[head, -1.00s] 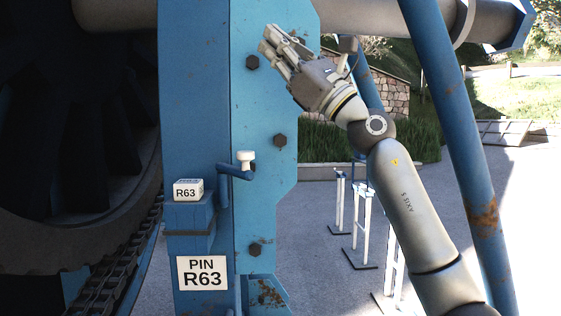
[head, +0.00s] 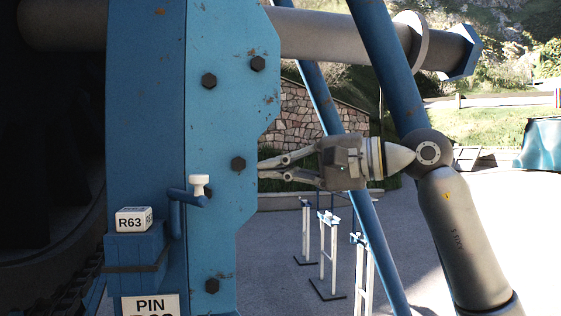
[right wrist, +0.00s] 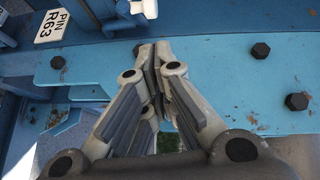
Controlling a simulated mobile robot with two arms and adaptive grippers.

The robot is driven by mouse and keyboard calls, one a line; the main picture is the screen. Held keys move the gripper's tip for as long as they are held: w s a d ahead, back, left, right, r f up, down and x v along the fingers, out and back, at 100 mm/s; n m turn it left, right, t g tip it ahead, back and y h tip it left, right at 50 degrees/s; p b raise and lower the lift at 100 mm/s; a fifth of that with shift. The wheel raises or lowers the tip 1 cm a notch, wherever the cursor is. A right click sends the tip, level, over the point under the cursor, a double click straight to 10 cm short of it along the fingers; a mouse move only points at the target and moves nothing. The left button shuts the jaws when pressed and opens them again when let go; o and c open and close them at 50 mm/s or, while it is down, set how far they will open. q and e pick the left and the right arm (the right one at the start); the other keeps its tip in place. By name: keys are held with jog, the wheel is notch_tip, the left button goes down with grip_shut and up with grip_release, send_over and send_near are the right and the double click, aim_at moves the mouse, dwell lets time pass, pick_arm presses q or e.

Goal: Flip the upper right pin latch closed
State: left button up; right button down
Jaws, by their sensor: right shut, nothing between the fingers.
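The pin latch is a blue bent handle (head: 181,197) with a white knob (head: 199,184), on the blue upright beside the block labelled R63 (head: 133,219). The knob stands upright on the handle's right end. My right gripper (head: 262,172) is level, points left and is shut and empty. In the head view its tips are right of the knob, apart from it, by the blue plate's right edge. In the right wrist view the shut fingers (right wrist: 152,55) lie across the blue plate. A pale rounded part at the top edge there may be the knob. My left gripper is out of view.
The blue plate (head: 225,120) carries several dark bolts. A slanted blue pole (head: 385,60) and a grey shaft (head: 335,38) are at the right. Small stands (head: 328,255) are behind.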

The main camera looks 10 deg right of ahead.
aim_at(193, 175)
pick_arm(q)
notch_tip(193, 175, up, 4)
jog(key=p, duration=0.3)
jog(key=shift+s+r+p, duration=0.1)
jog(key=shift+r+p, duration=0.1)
jog(key=shift+p, duration=0.15)
pick_arm(e)
jog(key=w+a+f, duration=0.1)
jog(key=w+a, duration=0.1)
jog(key=a, duration=0.7)
jog(key=shift+w, duration=0.2)
jog(key=shift+f, duration=0.1)
jog(key=s+a+b, duration=0.1)
jog(key=a, duration=0.1)
jog(key=s+a+b, duration=0.1)
jog(key=a+b, duration=0.1)
jog(key=shift+s+f, duration=0.15)
jog(key=shift+s, duration=0.05)
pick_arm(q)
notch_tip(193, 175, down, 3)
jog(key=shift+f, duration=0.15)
pick_arm(e)
jog(key=shift+s+a, duration=0.15)
jog(key=shift+a, duration=0.1)
